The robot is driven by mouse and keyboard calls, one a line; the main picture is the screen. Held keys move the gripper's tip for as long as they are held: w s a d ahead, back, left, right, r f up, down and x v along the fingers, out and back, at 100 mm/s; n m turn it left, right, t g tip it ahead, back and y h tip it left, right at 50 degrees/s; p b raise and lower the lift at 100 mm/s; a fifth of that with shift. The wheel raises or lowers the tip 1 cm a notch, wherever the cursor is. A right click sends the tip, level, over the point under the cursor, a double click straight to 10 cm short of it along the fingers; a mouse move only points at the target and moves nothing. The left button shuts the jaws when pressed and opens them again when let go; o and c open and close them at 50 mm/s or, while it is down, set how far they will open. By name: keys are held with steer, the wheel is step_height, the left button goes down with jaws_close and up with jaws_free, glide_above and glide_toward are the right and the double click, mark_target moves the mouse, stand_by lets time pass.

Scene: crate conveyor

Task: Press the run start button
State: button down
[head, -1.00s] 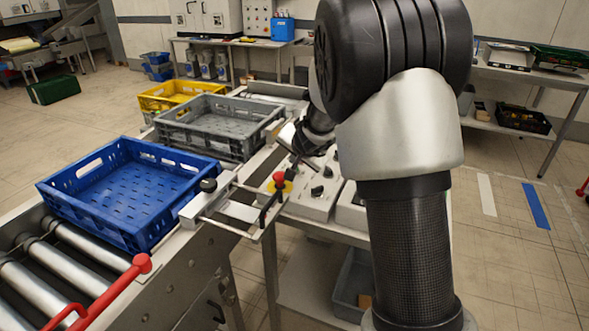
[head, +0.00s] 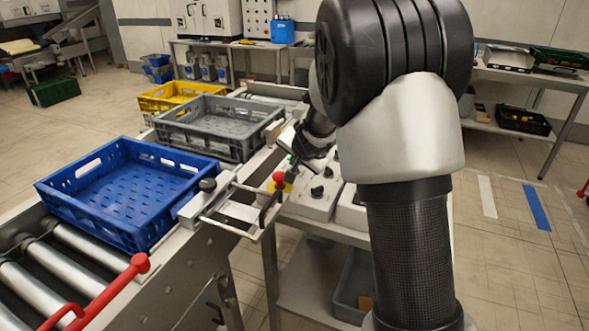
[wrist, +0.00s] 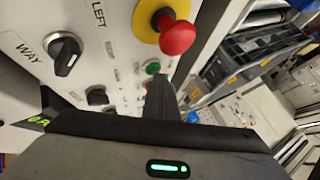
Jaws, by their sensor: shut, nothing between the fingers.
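The control panel (head: 312,203) stands beside the conveyor. In the wrist view, a green button (wrist: 153,67) sits on its pale face (wrist: 112,30), below a red mushroom button (wrist: 177,36) on a yellow base. Its small label is unreadable, so I cannot confirm it is run start. My gripper (wrist: 160,88) is shut and empty, its dark fingertips just below the green button in the picture. A second bit of green shows beside the fingertips. I cannot tell whether they touch anything. In the head view my forearm partly hides the panel; the red mushroom button (head: 279,177) shows there.
Black selector knobs (wrist: 65,52) stand out from the panel, one near the word WAY. Blue (head: 60,200), grey (head: 175,139) and yellow (head: 150,102) crates line the conveyor.

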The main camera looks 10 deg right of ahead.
stand_by(0.4)
steer(key=shift+r+p, duration=0.8)
step_height(320, 180, up, 5)
steer(key=p, duration=0.4)
steer(key=shift+p, duration=0.3)
